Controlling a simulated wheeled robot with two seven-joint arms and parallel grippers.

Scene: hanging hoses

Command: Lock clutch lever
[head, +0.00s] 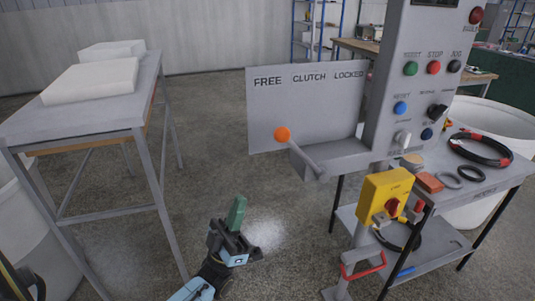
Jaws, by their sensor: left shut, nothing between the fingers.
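The clutch lever is a grey bar with an orange ball knob (282,134), pivoting from a grey block (318,160) on the control post. It leans to the left, with its knob below the word FREE on the grey label plate (305,108). The word LOCKED is at the plate's right side. My left gripper (237,213) is low in the middle, below and left of the lever, clear of it. It points upward, shut and empty, with a green finger part showing. My right gripper is out of view.
A grey control box (420,100) with coloured buttons stands right of the plate. A yellow switch box (385,195) with a red knob is below. A table (110,110) with white slabs is at left. A cart (480,195) with hoses is at right. Floor between is open.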

